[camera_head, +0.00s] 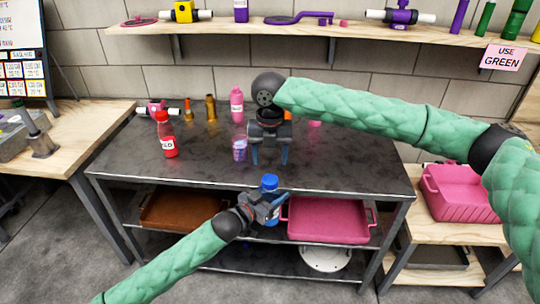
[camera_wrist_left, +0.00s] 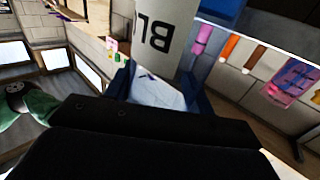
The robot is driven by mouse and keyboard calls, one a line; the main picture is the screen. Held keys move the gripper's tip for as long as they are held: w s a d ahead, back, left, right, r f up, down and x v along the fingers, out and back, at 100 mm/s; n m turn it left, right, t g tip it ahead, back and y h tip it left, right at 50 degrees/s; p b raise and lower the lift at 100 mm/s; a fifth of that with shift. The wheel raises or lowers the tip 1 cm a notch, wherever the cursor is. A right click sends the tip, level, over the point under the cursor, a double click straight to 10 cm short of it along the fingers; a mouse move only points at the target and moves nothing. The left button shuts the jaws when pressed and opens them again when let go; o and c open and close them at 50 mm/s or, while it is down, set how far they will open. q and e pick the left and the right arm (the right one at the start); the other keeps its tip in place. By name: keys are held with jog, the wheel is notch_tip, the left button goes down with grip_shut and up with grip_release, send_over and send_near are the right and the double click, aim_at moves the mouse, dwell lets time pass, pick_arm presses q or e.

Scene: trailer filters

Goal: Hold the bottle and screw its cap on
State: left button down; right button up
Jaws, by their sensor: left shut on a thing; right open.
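My left gripper (camera_head: 264,208) is shut on the bottle (camera_head: 272,214), in front of the dark table's front edge. The bottle has a blue top (camera_head: 270,182) and stands roughly upright. I cannot tell whether this blue top is a separate cap. In the left wrist view its white label with dark letters (camera_wrist_left: 160,38) fills the top middle. My right gripper (camera_head: 269,155) is open and empty, pointing down over the table, behind and above the bottle and apart from it.
A purple container (camera_head: 239,150) stands just left of my right gripper. A red bottle (camera_head: 166,135) and a pink bottle (camera_head: 237,105) stand farther back on the table. A pink tray (camera_head: 328,234) and a brown tray (camera_head: 180,209) lie on the shelf below. The table's right part is clear.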

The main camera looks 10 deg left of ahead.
aim_at(270, 179)
jog(key=n, duration=0.3)
jog(key=shift+n, duration=0.3)
jog(key=shift+f, duration=0.1)
jog(key=shift+f, duration=3.9)
jog(key=shift+c, duration=0.2)
